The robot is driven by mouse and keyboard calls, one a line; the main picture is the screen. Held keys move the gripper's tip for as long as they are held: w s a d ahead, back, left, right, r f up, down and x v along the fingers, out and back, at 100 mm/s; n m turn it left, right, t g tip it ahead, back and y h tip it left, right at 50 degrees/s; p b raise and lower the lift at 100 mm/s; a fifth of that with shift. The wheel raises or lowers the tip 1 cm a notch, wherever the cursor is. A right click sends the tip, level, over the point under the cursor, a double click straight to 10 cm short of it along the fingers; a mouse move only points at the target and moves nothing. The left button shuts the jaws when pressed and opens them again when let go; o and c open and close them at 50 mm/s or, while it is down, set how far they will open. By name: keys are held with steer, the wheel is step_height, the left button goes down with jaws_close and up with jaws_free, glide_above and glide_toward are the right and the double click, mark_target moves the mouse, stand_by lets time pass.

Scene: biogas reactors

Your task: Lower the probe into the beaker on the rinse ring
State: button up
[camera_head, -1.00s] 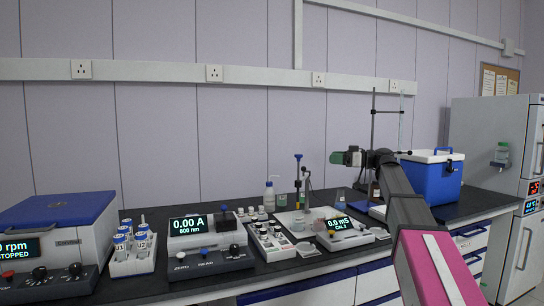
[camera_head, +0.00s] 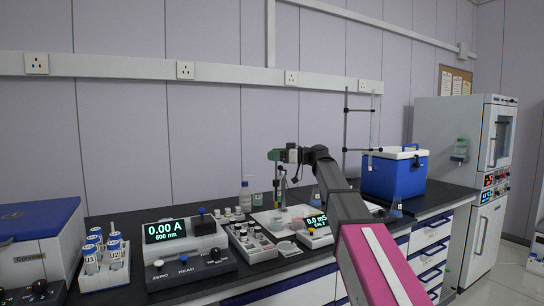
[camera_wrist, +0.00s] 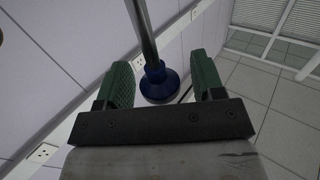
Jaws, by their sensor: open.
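My gripper (camera_head: 276,155) is up over the bench, above the white tray (camera_head: 262,218) of the conductivity meter (camera_head: 317,222). In the wrist view its two green fingers (camera_wrist: 163,70) stand apart. A blue flared part with a grey rod (camera_wrist: 160,84), which looks like the probe's upper end, lies between them with gaps on both sides. It is not gripped. In the head view my gripper and arm partly hide the probe and its holder. Small glassware on the tray is too small to tell the beaker and rinse ring apart for sure.
The wall is behind.

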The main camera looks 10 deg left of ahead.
steer(key=shift+a, duration=0.55)
jaws_close()
step_height(320, 180, down, 8)
steer(key=shift+f, duration=0.15)
steer(key=shift+c, duration=0.3)
jaws_free()
steer(key=shift+f, duration=0.1)
steer(key=shift+o, duration=0.3)
steer(key=shift+d, duration=0.1)
